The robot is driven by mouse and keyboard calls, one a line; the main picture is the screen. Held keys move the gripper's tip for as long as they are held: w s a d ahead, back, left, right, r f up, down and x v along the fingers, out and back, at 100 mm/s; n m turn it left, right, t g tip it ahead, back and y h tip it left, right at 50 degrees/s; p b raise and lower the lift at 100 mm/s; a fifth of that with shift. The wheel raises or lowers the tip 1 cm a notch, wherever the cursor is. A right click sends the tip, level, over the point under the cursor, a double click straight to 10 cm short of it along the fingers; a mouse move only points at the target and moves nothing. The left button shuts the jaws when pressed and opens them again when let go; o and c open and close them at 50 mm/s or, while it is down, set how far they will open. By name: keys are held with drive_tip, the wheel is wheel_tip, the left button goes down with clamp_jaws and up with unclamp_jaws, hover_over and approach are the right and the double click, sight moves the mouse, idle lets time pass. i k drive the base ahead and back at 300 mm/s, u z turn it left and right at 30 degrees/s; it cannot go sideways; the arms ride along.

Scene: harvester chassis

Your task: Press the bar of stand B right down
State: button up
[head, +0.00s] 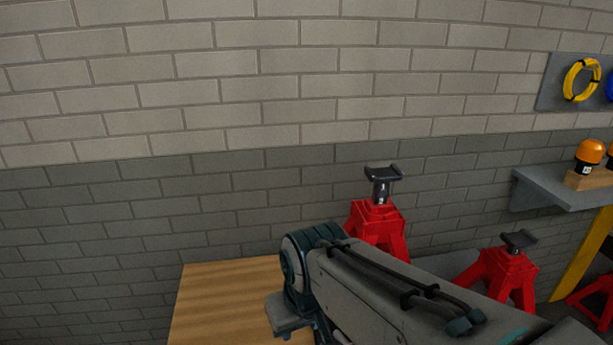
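Red jack stands with black saddles stand along the wall in the head view. The left jack stand (366,222) has its bar (381,190) raised clear of the red body, with a small pale mark that I cannot read. The middle jack stand (506,268) has its saddle low, close to its body. A third red stand (603,290) is cut off by the right edge. No letter is legible, so I cannot tell which is stand B. My arm crosses in front of the left and middle stands and hides their lower parts. My gripper is not in view.
A wooden top (215,300) lies at the lower left, partly behind my arm. A grey wall shelf (540,190) carries orange-capped beacons (589,156) at the right. A panel (556,90) with a yellow coil (581,80) hangs above. A yellow post (582,257) stands below the shelf.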

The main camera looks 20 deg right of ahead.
sight(381, 178)
drive_tip(key=u, duration=0.3)
drive_tip(key=k, duration=0.85)
drive_tip(key=z, duration=0.7)
drive_tip(key=i, duration=1)
drive_tip(key=z, duration=0.05)
